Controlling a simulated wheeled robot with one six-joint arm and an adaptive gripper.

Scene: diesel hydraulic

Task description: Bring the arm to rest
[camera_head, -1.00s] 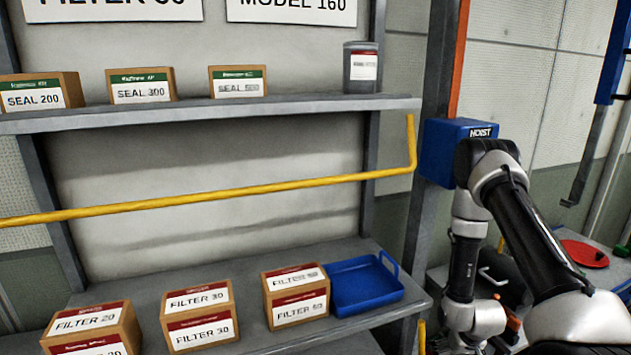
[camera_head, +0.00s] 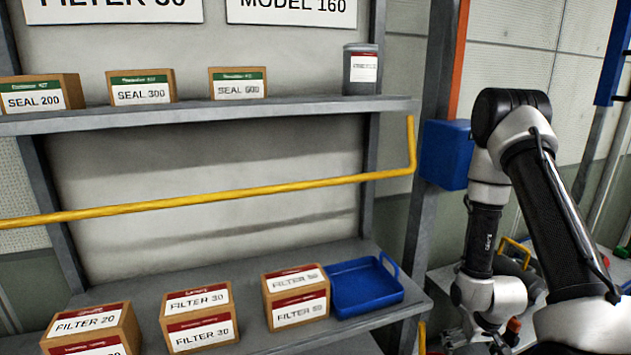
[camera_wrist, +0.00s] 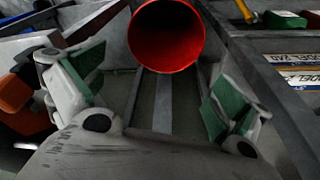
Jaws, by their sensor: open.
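My arm stands at the right of the head view, its elbow raised in front of the blue hoist box (camera_head: 444,150). My gripper (camera_wrist: 160,95) shows in the wrist view with its two green-padded fingers spread wide apart. Nothing is between the fingers. A round red open-topped container (camera_wrist: 166,35) lies beyond the fingertips, apart from them. In the head view the gripper's fingers cannot be made out.
A shelf (camera_head: 230,115) holds several seal boxes and a grey canister (camera_head: 360,70). A yellow rail (camera_head: 230,196) crosses below it. The lower shelf holds filter boxes (camera_head: 200,318) and an empty blue tray (camera_head: 365,288). A grey post (camera_head: 425,215) stands beside my arm.

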